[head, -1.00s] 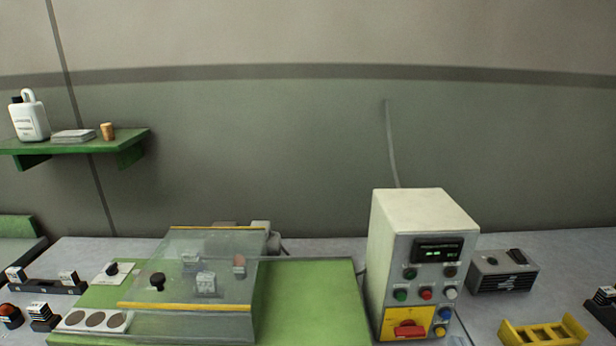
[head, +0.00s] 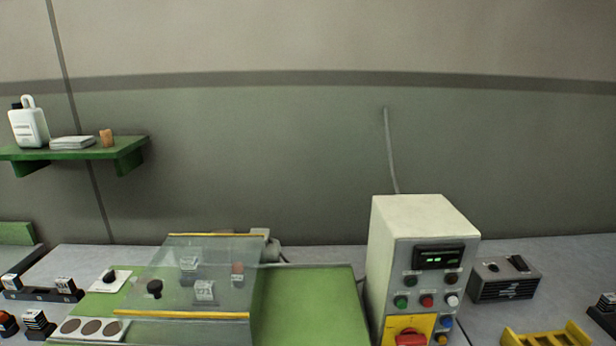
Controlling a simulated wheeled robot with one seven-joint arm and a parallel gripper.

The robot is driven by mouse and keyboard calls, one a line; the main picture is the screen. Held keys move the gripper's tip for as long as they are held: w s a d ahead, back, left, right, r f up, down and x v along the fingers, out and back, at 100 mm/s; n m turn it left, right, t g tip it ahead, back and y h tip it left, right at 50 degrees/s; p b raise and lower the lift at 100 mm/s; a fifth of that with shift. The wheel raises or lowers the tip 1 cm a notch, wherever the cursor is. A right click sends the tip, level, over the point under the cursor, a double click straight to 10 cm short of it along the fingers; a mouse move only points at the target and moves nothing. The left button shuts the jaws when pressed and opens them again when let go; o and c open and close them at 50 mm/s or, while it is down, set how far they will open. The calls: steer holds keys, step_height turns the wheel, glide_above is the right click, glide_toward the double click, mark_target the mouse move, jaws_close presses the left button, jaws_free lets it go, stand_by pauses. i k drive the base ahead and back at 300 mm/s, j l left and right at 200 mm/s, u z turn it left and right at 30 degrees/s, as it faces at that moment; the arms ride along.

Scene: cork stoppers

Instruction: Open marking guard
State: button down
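The marking guard (head: 210,272) is a clear, box-like cover with yellow strips along its top back and front edges. It is closed over the left part of the green base plate (head: 308,300). Through the clear panel I see grey printed blocks (head: 204,291) and a reddish-brown cork-like piece (head: 237,268). My gripper is not in view.
A control box (head: 418,262) with coloured buttons and a red switch on a yellow plate stands right of the green plate. A grey box (head: 503,280) and yellow rack (head: 545,338) are further right. A green shelf (head: 125,149) hangs at the upper left.

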mark_target(154, 287)
steer(key=i+j+z, duration=0.1)
steer(key=j, duration=0.25)
steer(key=i+j+z, duration=0.1)
steer(key=j, duration=0.2)
steer(key=i+j+z, duration=0.15)
steer(key=j, duration=0.2)
steer(key=i+j+z, duration=0.1)
steer(key=j, duration=0.25)
